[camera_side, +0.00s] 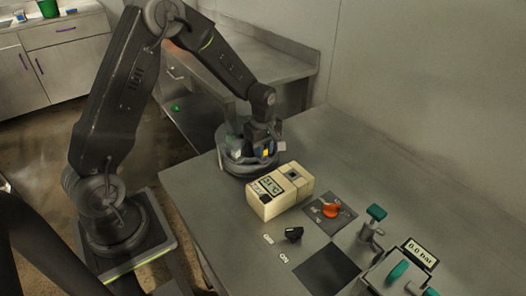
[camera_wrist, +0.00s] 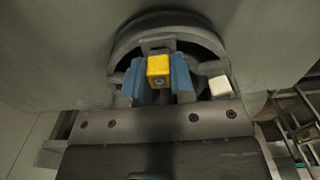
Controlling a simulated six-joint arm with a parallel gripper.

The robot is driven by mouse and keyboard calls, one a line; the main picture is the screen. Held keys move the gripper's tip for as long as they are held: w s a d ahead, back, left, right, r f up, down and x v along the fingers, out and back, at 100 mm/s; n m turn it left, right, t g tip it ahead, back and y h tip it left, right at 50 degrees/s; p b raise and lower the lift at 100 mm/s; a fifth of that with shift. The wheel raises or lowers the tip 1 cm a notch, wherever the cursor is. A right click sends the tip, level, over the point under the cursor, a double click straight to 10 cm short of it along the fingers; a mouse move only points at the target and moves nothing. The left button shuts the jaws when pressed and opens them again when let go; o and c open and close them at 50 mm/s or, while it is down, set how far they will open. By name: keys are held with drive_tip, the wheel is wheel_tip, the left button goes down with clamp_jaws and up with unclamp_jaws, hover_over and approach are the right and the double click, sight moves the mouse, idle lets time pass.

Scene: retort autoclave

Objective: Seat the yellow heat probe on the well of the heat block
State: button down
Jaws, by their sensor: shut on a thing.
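The yellow heat probe (camera_wrist: 158,68) is clasped between the two blue fingers of my gripper (camera_wrist: 160,80) in the wrist view. In the side view a small yellow patch of it shows at my gripper (camera_side: 264,152); most of it is hidden by the fingers. My gripper is shut on the probe, over or in front of a dark round vessel. The heat block (camera_side: 267,207) is a cream box with a temperature display, just nearer and to the right of my gripper. A small dark square on its top (camera_side: 293,176) looks like the well; the probe is apart from it.
The dark round vessel (camera_side: 236,166) stands at the table's back edge, with a pale block (camera_wrist: 219,86) by it. The table's right back is clear.

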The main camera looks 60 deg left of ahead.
wheel_tip(320, 180, up, 10)
drive_tip(key=shift+f, duration=0.2)
drive_tip(key=w+d+f, duration=0.1)
drive_tip(key=d+f, duration=0.2)
drive_tip(key=d, duration=0.8)
drive_tip(key=shift+w+d+f, duration=0.25)
drive_tip(key=shift+d+f, duration=0.1)
drive_tip(key=shift+f, duration=0.05)
drive_tip(key=shift+f, duration=0.4)
idle(0.9)
drive_tip(key=shift+f, duration=0.4)
drive_tip(key=shift+f, duration=0.3)
drive_tip(key=shift+f, duration=0.35)
drive_tip(key=shift+f, duration=0.75)
idle(1.4)
